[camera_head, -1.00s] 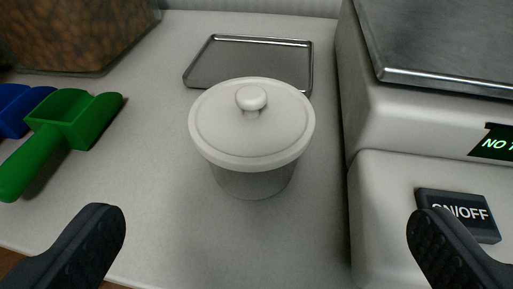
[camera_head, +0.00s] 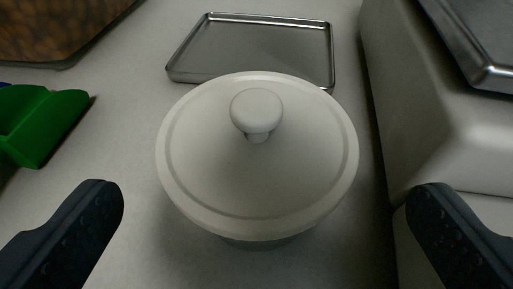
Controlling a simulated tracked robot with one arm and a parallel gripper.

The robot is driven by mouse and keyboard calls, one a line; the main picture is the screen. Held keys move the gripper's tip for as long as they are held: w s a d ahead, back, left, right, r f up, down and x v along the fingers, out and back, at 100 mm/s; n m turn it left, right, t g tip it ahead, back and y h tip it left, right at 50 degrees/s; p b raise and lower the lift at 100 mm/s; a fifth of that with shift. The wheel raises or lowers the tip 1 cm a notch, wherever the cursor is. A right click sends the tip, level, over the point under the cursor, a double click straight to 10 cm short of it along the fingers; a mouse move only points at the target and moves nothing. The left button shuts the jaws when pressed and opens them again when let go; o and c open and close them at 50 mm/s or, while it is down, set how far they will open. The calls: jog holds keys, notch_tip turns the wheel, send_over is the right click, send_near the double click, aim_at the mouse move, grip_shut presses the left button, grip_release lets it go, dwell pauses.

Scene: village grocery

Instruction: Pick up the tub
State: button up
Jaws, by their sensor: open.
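The tub (camera_head: 257,160) is a round container with an off-white lid and a round knob on top. It stands upright on the counter in the middle of the view, and the lid hides most of its body. My gripper (camera_head: 265,235) is open and empty. One black finger shows at the lower left and the other at the lower right. The tub lies ahead of and between the fingers, apart from both.
A shallow metal tray (camera_head: 255,50) lies behind the tub. A weighing scale (camera_head: 440,130) stands close on the right, beside the right finger. A green scoop (camera_head: 38,122) lies at the left. A container of brown goods (camera_head: 60,25) stands at the back left.

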aim_at(257, 159)
jog(key=shift+b+x, duration=0.55)
jog(key=shift+x, duration=2.25)
jog(key=shift+a, duration=0.15)
jog(key=c, duration=0.9)
jog(key=shift+w+r, duration=0.1)
jog(key=shift+r, duration=0.15)
jog(key=shift+c, duration=0.2)
notch_tip(257, 159, up, 3)
jog(key=shift+r+p, duration=0.15)
jog(key=shift+p, duration=0.35)
jog(key=s+a+b, duration=0.1)
jog(key=s, duration=0.2)
jog(key=s+a+b, duration=0.1)
jog(key=s+b, duration=0.1)
jog(key=s, duration=0.2)
jog(key=s+a+b, duration=0.1)
jog(key=s+b, duration=0.1)
jog(key=s, duration=0.1)
jog(key=shift+s+r, duration=0.3)
jog(key=b, duration=0.2)
jog(key=shift+s+b, duration=0.2)
jog(key=shift+b, duration=0.1)
